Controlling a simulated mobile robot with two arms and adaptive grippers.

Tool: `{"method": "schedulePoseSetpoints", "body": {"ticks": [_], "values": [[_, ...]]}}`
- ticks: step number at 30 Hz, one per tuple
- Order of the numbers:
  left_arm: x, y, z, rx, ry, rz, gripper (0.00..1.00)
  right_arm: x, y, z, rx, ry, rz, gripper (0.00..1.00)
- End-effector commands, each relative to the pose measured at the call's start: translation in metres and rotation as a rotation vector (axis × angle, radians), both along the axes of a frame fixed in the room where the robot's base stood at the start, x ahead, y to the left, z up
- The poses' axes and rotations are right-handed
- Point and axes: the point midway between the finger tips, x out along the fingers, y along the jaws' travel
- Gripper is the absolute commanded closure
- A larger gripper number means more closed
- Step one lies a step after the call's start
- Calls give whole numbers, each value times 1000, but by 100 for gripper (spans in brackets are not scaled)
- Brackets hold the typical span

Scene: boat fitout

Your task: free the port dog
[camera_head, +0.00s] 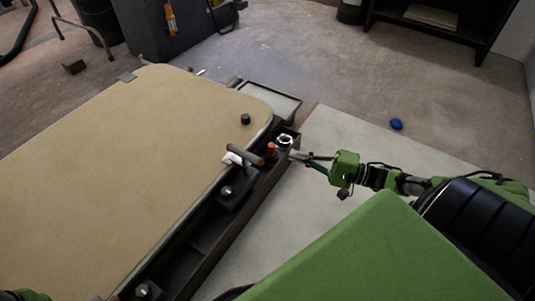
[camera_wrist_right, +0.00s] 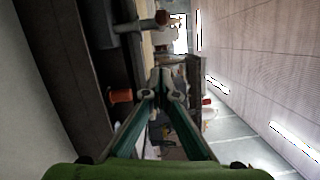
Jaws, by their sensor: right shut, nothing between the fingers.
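A T-shaped dark lever with a brownish bar (camera_head: 245,155) stands on the dark frame rail at the right edge of the tan panel; I cannot tell for sure that it is the port dog. It also shows in the wrist view as a grey lever (camera_wrist_right: 125,28). A small red-orange part (camera_head: 271,152) and a silver ring-shaped fitting (camera_head: 284,141) sit beside it on the rail. My right gripper (camera_head: 301,157) is shut and empty, just right of these fittings. In the wrist view its fingertips (camera_wrist_right: 163,82) are together, beside an orange-brown part (camera_wrist_right: 121,96). My left gripper is outside the view.
The tan panel (camera_head: 120,170) fills the left side, with a black knob (camera_head: 245,119) near its corner. Bracketed bolts (camera_head: 227,190) sit along the dark rail. A pale surface (camera_head: 350,140) lies right of the rail. A blue object (camera_head: 396,124) lies on the open floor.

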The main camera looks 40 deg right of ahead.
Motion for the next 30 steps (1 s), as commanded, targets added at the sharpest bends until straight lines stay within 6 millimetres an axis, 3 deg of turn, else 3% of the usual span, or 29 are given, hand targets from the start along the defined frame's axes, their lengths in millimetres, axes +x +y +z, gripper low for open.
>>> {"method": "schedulePoseSetpoints", "body": {"ticks": [10,19,30], "values": [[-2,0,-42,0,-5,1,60,60,46,-1,-1,-4,1,100],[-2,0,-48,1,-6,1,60,45,72,8,0,0,0,100],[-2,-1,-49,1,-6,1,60,43,78,11,-2,0,-2,100]]}}
